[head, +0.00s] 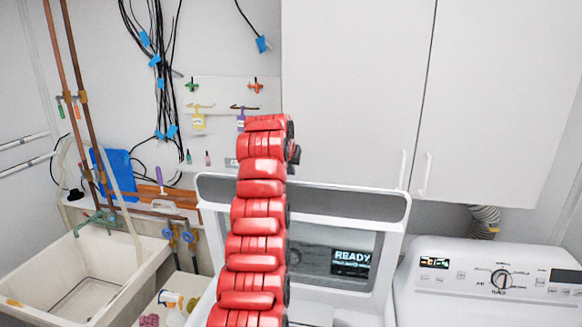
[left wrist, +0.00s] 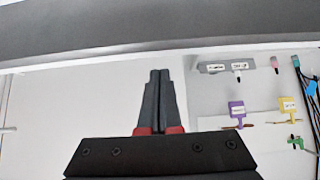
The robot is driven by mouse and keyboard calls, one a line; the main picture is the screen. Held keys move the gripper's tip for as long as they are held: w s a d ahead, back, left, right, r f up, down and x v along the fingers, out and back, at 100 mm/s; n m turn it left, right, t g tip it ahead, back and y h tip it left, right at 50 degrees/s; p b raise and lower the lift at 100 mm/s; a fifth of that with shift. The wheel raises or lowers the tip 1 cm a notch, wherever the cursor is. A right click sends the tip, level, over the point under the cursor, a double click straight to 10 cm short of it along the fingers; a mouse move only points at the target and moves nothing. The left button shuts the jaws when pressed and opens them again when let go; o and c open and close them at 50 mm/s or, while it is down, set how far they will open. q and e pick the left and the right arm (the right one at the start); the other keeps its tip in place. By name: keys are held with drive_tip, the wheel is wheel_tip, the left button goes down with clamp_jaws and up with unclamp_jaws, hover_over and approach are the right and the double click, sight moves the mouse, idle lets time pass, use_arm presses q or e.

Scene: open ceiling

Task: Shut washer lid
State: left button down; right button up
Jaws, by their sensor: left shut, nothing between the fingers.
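The washer lid (head: 392,255) stands upright and open in the middle of the head view. It has a pale frame, a long slot along its top and a grey window. Part of the washer's white body (head: 370,319) shows below it. My red left arm rises in front of the lid and hides its left-middle part. My left gripper's fingers are hidden in the head view. In the left wrist view my left gripper (left wrist: 160,73) is shut and empty, with its dark fingers together against a pale background. My right gripper is not in view.
White cabinets (head: 350,90) hang above and behind the lid. A second white machine (head: 480,285) with a dial stands at the right. A utility sink (head: 90,280) is at the left. Pipes, cables and tagged hooks (head: 198,122) line the wall.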

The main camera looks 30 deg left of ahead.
use_arm(q)
drive_tip(key=shift+s+d+p, duration=0.1)
drive_tip(key=shift+s+p, duration=0.2)
drive_tip(key=shift+s, duration=0.4)
drive_tip(key=shift+s+d+f, duration=0.1)
drive_tip(key=shift+s+f, duration=0.05)
